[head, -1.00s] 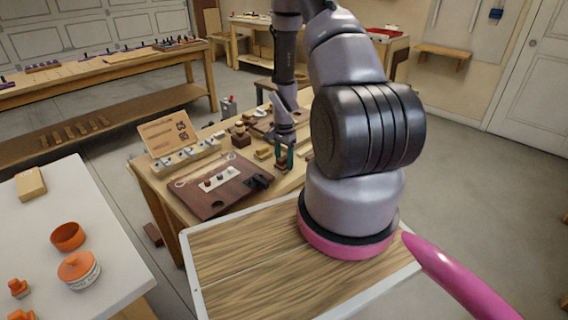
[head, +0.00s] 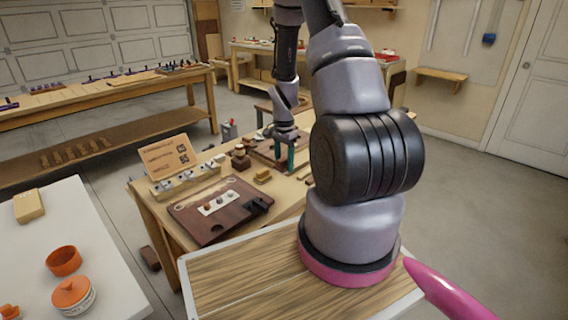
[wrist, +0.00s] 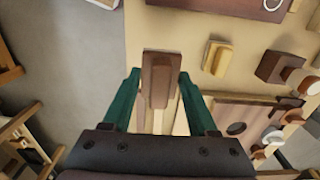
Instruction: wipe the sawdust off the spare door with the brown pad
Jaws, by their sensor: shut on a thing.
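My gripper (head: 286,160) has green fingers and hangs over the far right part of the bench. In the wrist view my gripper (wrist: 160,85) is shut on a brown block, which I take as the brown pad (wrist: 160,65). Two brown panels lie on the bench: a dark one (head: 195,217) in front, and one behind, close to my gripper (head: 262,150). A brown panel with a dark round hole (wrist: 220,110) lies right of my fingers in the wrist view. I cannot tell for sure which panel is the spare door. No sawdust is clearly visible, nor whether the pad touches anything.
A sign (head: 167,157) stands behind a row of small metal parts on the bench. A white table (head: 35,240) with orange pots stands at left. Floor is open at right.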

